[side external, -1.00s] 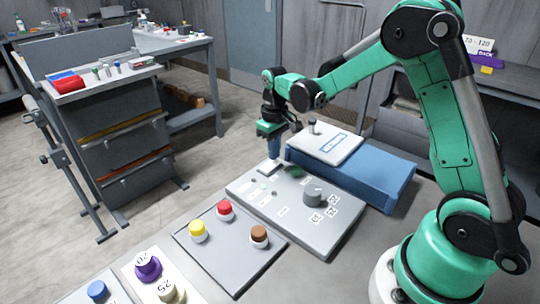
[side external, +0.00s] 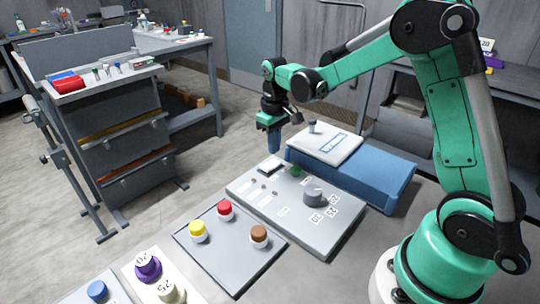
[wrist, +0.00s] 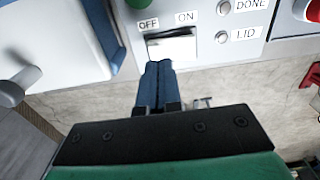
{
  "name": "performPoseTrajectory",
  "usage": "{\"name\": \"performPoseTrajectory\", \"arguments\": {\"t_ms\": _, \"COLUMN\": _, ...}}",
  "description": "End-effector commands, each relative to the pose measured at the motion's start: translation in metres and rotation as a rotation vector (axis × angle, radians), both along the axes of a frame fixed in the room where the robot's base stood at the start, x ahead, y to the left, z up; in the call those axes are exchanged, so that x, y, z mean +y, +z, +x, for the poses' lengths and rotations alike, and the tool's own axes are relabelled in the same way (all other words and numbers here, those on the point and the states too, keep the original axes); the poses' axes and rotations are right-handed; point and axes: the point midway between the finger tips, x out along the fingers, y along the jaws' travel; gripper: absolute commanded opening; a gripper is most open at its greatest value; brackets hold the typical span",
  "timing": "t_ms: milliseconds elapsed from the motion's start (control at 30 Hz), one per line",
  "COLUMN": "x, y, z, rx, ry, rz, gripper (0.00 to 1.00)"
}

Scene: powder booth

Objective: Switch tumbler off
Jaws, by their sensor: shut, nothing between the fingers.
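The tumbler switch (wrist: 172,46) is a pale, shiny rocker in a dark frame on the grey control panel (side external: 335,238). In the wrist view the OFF label (wrist: 148,25) is above its left part and the ON label (wrist: 186,17) above its right part. I cannot tell for sure which side is pressed in. It also shows at the panel's far corner in the side view (side external: 271,163). My gripper (wrist: 158,66) has blue fingers closed together, empty. In the side view my gripper (side external: 274,150) points down above the switch, apparently clear of it.
The panel also has a green button (side external: 295,171), a grey dial (side external: 314,195) and small DONE and LID lamps (wrist: 223,35). A plate with yellow, red and brown buttons (side external: 234,265) lies in front.

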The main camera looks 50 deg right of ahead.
Motion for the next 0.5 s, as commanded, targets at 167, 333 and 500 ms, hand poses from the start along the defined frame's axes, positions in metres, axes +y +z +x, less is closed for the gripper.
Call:
{"name": "performPoseTrajectory", "arguments": {"t_ms": 167, "x": 0.000, "y": 0.016, "z": 0.000, "rx": 0.000, "ry": 0.000, "rz": 0.000, "gripper": 0.00}}
{"name": "performPoseTrajectory", "arguments": {"t_ms": 333, "x": 0.000, "y": 0.031, "z": 0.000, "rx": 0.000, "ry": 0.000, "rz": 0.000, "gripper": 0.00}}
{"name": "performPoseTrajectory", "arguments": {"t_ms": 500, "x": 0.000, "y": 0.042, "z": 0.000, "rx": 0.000, "ry": 0.000, "rz": 0.000, "gripper": 0.00}}
